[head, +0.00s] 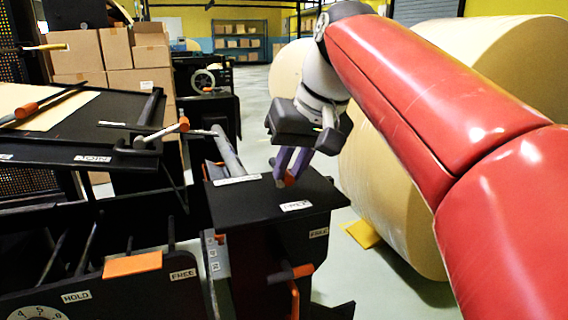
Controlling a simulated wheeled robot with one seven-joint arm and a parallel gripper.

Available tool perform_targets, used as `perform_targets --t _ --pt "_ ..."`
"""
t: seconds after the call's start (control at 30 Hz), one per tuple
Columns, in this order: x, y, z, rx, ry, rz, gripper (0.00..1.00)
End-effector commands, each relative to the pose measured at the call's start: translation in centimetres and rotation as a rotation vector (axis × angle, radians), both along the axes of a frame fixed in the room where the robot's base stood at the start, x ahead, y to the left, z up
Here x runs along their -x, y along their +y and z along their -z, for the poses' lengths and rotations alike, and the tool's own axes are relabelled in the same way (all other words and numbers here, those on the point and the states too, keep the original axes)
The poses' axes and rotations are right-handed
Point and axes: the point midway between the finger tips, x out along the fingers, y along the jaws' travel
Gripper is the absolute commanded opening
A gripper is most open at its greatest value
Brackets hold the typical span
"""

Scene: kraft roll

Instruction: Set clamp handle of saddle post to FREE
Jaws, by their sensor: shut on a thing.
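The saddle post (265,225) is a black box-shaped stand with a flat top at the picture's middle. A white FREE label (296,206) lies at the front edge of its top. Another white label (237,180), too small to read, lies at the left. The clamp handle (290,180) shows as a bit of orange between the purple fingers of my gripper (287,172), just above the post's top. My gripper is shut on it, reaching down from the upper right. The fingers hide most of the handle, so its exact angle cannot be told.
An orange-ended lever (291,273) sticks out of the post's front beside another FREE label (319,233). A panel at lower left has an orange tab (132,264) between HOLD and FREE labels. A grey bar (228,155) rises left of my gripper. Large kraft rolls (385,190) stand at right.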

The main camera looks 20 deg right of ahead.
Motion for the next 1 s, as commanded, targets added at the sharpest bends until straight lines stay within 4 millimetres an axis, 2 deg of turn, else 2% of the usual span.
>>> perform_targets --t 0.2,0.23,0.37,0.73,1.0 --pt "0.0 0.0 0.0 0.001 -0.001 0.0 0.0" --pt "0.0 0.0 0.0 0.001 -0.001 0.0 0.21" --pt "0.0 0.0 0.0 0.001 0.0 0.0 0.38" --pt "0.2 -0.1 -0.6 0.001 -0.001 0.001 0.39" --pt "1.8 -1.0 -4.6 0.001 -0.003 0.002 0.39"
